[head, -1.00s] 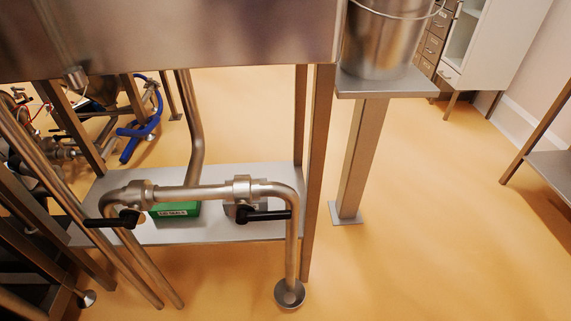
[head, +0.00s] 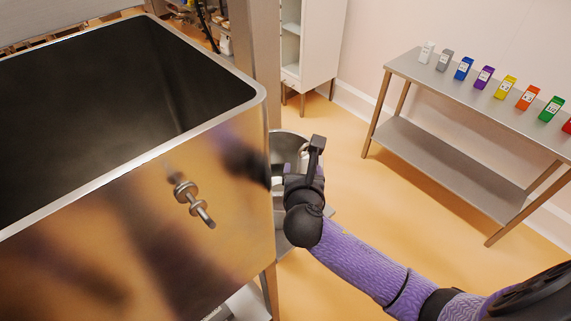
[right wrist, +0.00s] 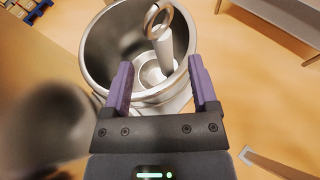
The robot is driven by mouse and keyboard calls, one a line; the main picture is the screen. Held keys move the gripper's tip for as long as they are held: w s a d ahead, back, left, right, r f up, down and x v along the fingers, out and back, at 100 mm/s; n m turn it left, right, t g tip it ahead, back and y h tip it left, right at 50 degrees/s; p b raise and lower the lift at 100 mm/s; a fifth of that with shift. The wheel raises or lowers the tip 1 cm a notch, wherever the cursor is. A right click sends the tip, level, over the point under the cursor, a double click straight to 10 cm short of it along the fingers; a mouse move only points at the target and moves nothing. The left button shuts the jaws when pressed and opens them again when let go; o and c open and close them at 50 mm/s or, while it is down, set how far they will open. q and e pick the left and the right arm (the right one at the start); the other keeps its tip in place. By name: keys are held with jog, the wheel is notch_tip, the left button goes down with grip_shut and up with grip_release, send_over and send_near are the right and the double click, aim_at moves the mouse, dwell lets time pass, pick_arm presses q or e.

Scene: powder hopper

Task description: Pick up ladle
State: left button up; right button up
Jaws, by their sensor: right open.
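The metal ladle (right wrist: 166,48) stands in a steel bucket (right wrist: 98,45) in the right wrist view. Its ring-ended handle points up and its round bowl is low in the bucket. My right gripper (right wrist: 162,85) is open, with its two purple fingers apart on either side of the ladle's lower part in the picture. I cannot tell how far above the ladle they are. In the head view my right gripper (head: 312,160) is over the bucket (head: 284,142) and partly hides it. My left gripper is not in view.
A large open steel hopper (head: 235,170) stands directly left of my right gripper, with a latch (head: 193,203) on its front. A steel table (head: 440,95) with a row of coloured packs stands at the right. A white cabinet (head: 320,40) is behind. The floor between is clear.

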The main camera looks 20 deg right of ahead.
aim_at(303, 164)
jog(key=x, duration=0.3)
jog(key=f+b+x, duration=0.1)
jog(key=x, duration=0.3)
jog(key=shift+s, duration=0.2)
grip_shut()
jog(key=shift+r, duration=0.1)
dwell(0.9)
